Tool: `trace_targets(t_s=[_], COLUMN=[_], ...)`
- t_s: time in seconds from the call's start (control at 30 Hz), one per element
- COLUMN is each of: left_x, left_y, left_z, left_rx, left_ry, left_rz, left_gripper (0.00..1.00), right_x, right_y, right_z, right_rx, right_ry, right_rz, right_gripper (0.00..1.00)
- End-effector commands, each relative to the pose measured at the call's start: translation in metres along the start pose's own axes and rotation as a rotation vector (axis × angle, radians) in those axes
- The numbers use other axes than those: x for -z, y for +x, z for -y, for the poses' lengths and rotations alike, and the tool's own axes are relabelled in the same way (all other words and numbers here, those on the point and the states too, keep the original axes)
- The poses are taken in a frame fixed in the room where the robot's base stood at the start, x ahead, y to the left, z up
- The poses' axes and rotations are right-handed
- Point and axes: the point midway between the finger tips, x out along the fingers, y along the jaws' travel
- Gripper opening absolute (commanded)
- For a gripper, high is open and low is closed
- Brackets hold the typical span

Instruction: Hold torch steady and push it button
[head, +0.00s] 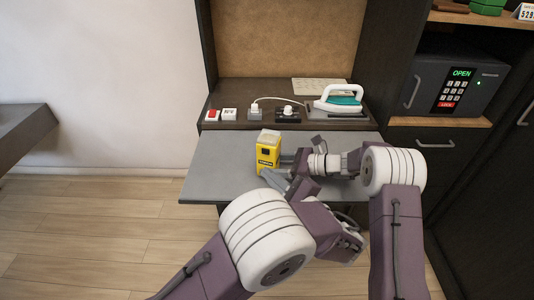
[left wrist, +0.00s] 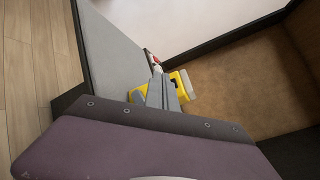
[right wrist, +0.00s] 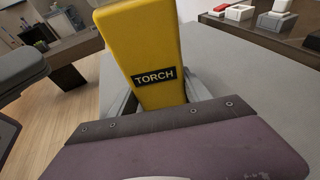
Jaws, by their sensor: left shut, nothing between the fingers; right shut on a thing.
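The torch (head: 268,152) is a yellow upright box with a pale top and a black TORCH label. It stands over the grey pull-out shelf, and I cannot tell whether it touches it. My right gripper (head: 285,160) is shut on the torch from the right; the torch fills the right wrist view (right wrist: 148,55) between the fingers. My left gripper (head: 268,178) is shut and empty, close to the front of the torch. In the left wrist view the closed fingers (left wrist: 160,78) cover part of the torch (left wrist: 185,84). The torch's button is not clearly seen.
The grey shelf (head: 215,165) is otherwise bare. On the ledge behind stand a red switch (head: 212,115), a white switch (head: 229,114), plugs in sockets (head: 288,113) and an iron (head: 338,102). A safe (head: 453,82) is at the right.

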Motion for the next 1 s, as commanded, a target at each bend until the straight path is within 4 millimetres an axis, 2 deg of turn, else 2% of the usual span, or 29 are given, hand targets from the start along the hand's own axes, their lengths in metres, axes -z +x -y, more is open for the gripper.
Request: trace_targets(t_s=[0.1, 0.3, 1.0], left_x=[0.008, 0.018, 0.02], left_y=[0.017, 0.034, 0.037], left_z=[0.008, 0.018, 0.02], left_rx=[-0.001, 0.0, 0.001], left_ry=[-0.001, 0.0, 0.001], left_rz=[0.002, 0.0, 0.0], left_gripper=[0.0, 0.0, 0.0], right_x=[0.0, 0.0, 0.0], right_y=[0.0, 0.0, 0.0], right_z=[0.0, 0.0, 0.0], right_rx=[0.0, 0.001, 0.0], right_ry=[0.0, 0.0, 0.0], right_rz=[0.001, 0.0, 0.0], right_gripper=[0.34, 0.34, 0.34])
